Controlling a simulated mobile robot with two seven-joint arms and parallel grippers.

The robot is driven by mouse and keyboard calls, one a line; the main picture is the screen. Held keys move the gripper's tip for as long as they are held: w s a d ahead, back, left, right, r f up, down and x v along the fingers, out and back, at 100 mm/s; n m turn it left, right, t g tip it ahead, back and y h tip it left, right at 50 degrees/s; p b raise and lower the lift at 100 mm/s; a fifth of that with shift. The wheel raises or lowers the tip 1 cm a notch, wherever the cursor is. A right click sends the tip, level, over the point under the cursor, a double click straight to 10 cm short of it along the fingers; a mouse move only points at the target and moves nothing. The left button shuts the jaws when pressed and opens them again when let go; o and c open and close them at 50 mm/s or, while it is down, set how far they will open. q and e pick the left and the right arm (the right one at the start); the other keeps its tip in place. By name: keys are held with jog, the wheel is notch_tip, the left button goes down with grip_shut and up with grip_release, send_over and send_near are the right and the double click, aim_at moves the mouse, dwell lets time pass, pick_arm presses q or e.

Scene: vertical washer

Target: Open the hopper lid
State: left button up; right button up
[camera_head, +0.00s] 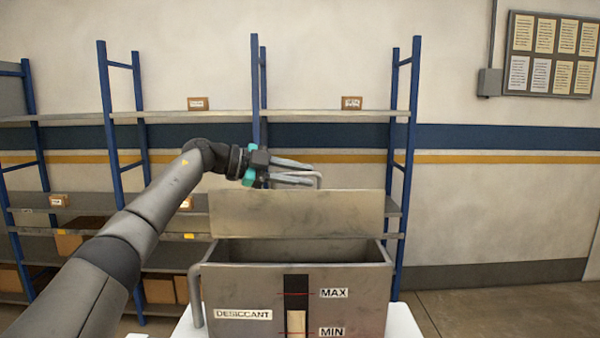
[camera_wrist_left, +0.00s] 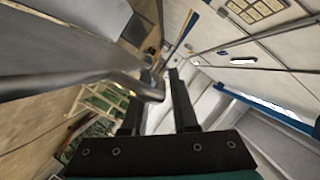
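The grey metal hopper (camera_head: 235,290) is labelled DESICCANT and stands in front of me. Its lid (camera_head: 295,213) is raised, standing about upright along the back edge, and the dark inside shows. A curved lid handle (camera_head: 317,176) sticks up behind the lid's top edge. My left gripper (camera_head: 310,173) is at this handle, above the lid, with its fingers apart. In the left wrist view, a grey bar that looks like the handle (camera_wrist_left: 150,88) reaches to the fingers of the left gripper (camera_wrist_left: 160,85); I cannot tell whether they touch. My right gripper is not in view.
The hopper sits on a white stand (camera_head: 403,322). Behind it, blue-framed shelving (camera_head: 130,117) holds several small boxes. A side pipe (camera_head: 194,295) is on the hopper's left. The floor at the right (camera_head: 500,310) is clear.

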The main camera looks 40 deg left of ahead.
pick_arm(q)
grip_shut()
dwell(1.4)
